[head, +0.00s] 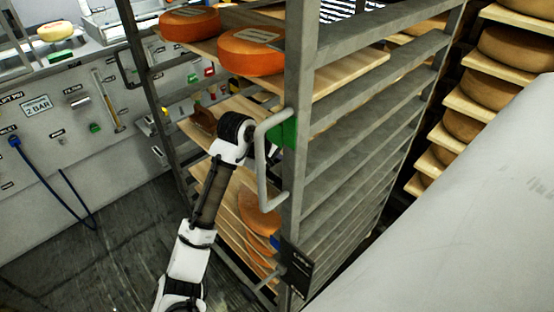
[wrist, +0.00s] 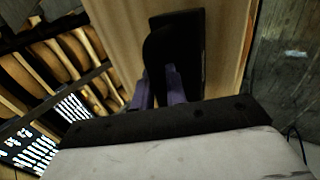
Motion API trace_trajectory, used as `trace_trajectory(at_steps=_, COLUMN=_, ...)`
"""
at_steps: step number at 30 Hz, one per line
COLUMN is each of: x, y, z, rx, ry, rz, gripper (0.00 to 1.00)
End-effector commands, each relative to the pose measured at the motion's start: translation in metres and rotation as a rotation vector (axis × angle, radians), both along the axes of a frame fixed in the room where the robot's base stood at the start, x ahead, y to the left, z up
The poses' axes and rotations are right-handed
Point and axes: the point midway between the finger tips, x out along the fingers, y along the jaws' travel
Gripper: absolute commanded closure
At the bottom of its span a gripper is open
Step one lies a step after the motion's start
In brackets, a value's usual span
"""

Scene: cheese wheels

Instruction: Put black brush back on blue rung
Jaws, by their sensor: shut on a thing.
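In the wrist view my gripper (wrist: 160,92) shows as two purple-grey fingers, shut on a dark object that I take to be the black brush (wrist: 192,42). The brush has a flat, dark rectangular part and a rounded part, seen against pale wood. In the head view my arm reaches up into the metal rack, and its black wrist end (head: 235,130) is beside the grey handle. The fingers and brush are hidden there. A small blue patch (head: 275,242) shows low beside the rack's front post; I cannot tell if it is the blue rung.
The metal rack (head: 300,90) carries wooden shelves with orange cheese wheels (head: 252,50). A grey handle (head: 262,165) and a green piece (head: 284,133) are on its front post. A dark sign (head: 296,265) hangs low. Floor (head: 120,240) is open at left.

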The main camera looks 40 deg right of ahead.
Motion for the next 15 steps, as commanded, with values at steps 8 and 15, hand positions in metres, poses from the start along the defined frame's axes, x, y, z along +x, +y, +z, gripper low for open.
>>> trace_trajectory(at_steps=8, x=-0.0001, y=-0.0001, z=-0.0017, rx=-0.001, ry=0.000, rz=0.000, gripper=1.00)
trace_trajectory(at_steps=15, x=0.0001, y=0.0001, z=-0.0031, rx=0.001, ry=0.000, rz=0.000, gripper=0.64)
